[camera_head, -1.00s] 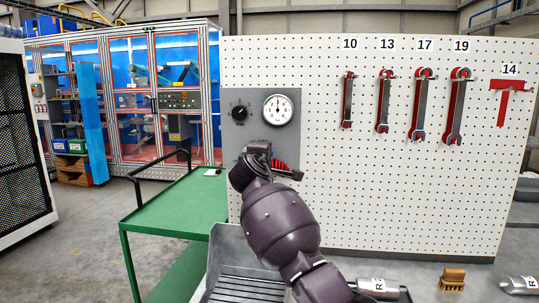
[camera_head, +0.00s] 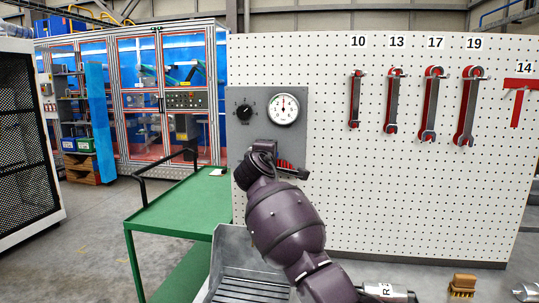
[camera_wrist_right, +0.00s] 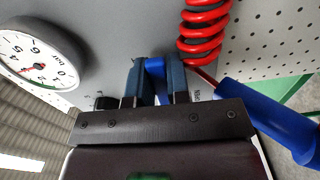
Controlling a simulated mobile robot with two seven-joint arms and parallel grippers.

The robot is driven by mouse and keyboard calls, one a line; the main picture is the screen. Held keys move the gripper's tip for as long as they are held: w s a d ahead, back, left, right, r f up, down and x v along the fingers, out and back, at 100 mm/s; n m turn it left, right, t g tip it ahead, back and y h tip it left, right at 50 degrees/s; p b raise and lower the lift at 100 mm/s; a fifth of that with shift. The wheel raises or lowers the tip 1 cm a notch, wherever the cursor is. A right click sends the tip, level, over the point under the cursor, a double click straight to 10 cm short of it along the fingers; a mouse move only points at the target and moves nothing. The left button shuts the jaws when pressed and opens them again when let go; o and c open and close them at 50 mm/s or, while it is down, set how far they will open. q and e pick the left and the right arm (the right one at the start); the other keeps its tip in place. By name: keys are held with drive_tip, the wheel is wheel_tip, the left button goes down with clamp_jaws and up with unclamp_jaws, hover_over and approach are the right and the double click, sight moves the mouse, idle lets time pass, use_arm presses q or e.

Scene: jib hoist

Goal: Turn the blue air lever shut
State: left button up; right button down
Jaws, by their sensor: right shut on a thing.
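The blue air lever (camera_wrist_right: 155,80) shows in the right wrist view as a short bright blue piece. My right gripper (camera_wrist_right: 155,78) is shut on it, with one finger on each side. A partly covered "OPEN" label is on the panel just right of the fingers. In the head view my right arm (camera_head: 285,220) reaches up to the grey panel (camera_head: 308,110), and its wrist hides the lever and the fingertips. My left gripper is in neither view.
The panel carries a round gauge (camera_head: 284,109) and a black knob (camera_head: 244,112). A red coiled hose (camera_wrist_right: 204,30) and a thick blue cylinder (camera_wrist_right: 270,115) are close right of the fingers. Wrenches hang on the pegboard (camera_head: 400,200). A green cart (camera_head: 185,210) stands left.

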drive_tip(key=shift+s+r+p, duration=0.1)
drive_tip(key=shift+r+p, duration=0.25)
drive_tip(key=shift+p, duration=0.05)
drive_tip(key=shift+r+n+p, duration=0.1)
drive_tip(key=shift+n+p, duration=0.2)
drive_tip(key=shift+p, duration=0.1)
drive_tip(key=shift+f, duration=0.25)
drive_tip(key=c, duration=1.1)
unclamp_jaws()
drive_tip(key=shift+s+a+p, duration=0.3)
drive_tip(key=shift+s+a, duration=0.05)
drive_tip(key=shift+s, duration=1.4)
drive_tip(key=shift+s+a+p, duration=0.3)
drive_tip(key=shift+s+p, duration=0.05)
drive_tip(key=shift+s, duration=1.4)
drive_tip(key=shift+s+a+p, duration=0.3)
drive_tip(key=shift+s+a, duration=0.05)
drive_tip(key=shift+s, duration=1.4)
